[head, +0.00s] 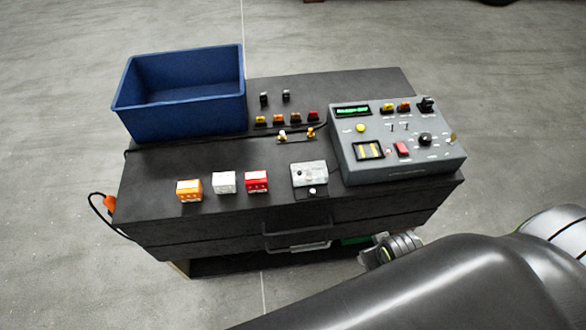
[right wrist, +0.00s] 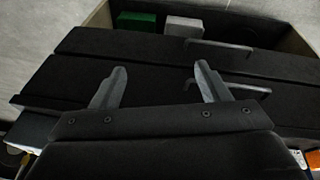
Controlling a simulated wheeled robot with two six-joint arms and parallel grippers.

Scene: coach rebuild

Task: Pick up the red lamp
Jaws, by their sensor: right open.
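The red lamp (head: 257,182) is a small red and white block. It stands on the dark top of the cart (head: 150,172), near its front edge, to the right of a white lamp (head: 224,183) and an orange lamp (head: 189,190). My right gripper (right wrist: 160,72) is open and empty in front of the cart's drawers in the right wrist view. In the head view, part of it shows low at the cart's front right, apart from the red lamp. I cannot make out the red lamp in the right wrist view. My left gripper is not in view.
A blue bin (head: 190,118) stands at the back left. A grey control panel (head: 398,142) fills the right side, with a small pale switch box (head: 310,174) beside it. Several small switches and buttons sit behind. Drawer handles (head: 297,230) stick out in front.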

